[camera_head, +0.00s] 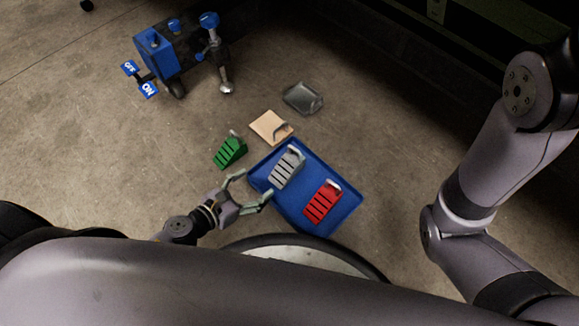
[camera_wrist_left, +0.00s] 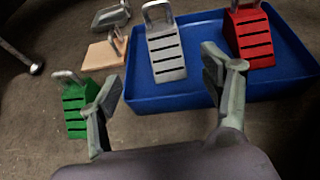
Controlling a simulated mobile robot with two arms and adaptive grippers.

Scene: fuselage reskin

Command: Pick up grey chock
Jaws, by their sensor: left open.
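The grey chock (camera_head: 287,168) is a ridged wedge with a light handle, lying in the left part of the blue tray (camera_head: 330,222). In the left wrist view the grey chock (camera_wrist_left: 166,56) is ahead of the fingers, roughly midway between them, with its handle at the far end. My left gripper (camera_head: 250,185) is open and empty, just short of the tray's left edge and apart from the chock. Both its fingers (camera_wrist_left: 168,85) show in the left wrist view. My right gripper is out of view.
A red chock (camera_head: 323,202) lies in the tray's right part. A green chock (camera_head: 230,151) stands on the floor left of the tray. A tan block with a handle (camera_head: 268,126) and a clear-grey piece (camera_head: 302,97) lie beyond. A blue wheeled jack (camera_head: 160,54) stands farther back.

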